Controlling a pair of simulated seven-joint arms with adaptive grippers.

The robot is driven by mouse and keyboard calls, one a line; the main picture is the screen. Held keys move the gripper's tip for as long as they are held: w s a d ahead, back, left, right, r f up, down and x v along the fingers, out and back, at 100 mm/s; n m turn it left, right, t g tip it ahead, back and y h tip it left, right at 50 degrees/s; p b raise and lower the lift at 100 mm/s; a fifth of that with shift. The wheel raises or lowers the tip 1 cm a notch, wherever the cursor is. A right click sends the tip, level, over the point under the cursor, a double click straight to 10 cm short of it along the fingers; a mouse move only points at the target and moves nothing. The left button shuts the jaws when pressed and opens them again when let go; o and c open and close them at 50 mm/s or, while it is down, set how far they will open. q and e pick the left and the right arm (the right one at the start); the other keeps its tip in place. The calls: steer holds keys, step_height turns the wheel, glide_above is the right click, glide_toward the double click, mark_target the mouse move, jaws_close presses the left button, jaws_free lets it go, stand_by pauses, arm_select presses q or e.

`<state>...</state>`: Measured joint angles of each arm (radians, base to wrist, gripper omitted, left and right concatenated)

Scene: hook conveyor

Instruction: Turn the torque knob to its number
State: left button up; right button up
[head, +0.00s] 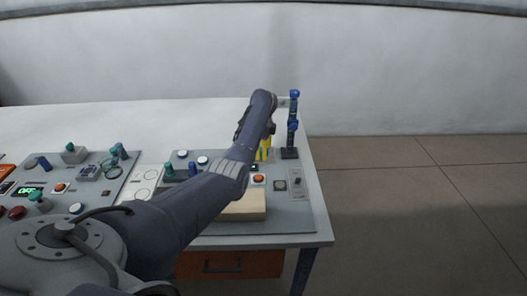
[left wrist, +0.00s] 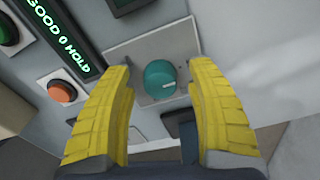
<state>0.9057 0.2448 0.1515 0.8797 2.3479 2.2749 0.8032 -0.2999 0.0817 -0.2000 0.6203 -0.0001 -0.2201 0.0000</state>
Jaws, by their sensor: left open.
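A teal round knob (left wrist: 160,79) sits on a square light plate (left wrist: 137,48) in the left wrist view. In the head view the yellow fingers (head: 265,150) are partly hidden by my left arm at the back right of the console, and the knob cannot be made out there. My right gripper is not in view.
A display (left wrist: 58,40) with green text "GOOD 0 HOLD" and an orange button (left wrist: 62,91) are left of the plate. A dark post with blue parts (head: 292,125) stands right of the fingers. A pale block (head: 245,206) lies nearer the front.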

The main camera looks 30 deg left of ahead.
arm_select(q)
jaws_close()
stand_by(0.3)
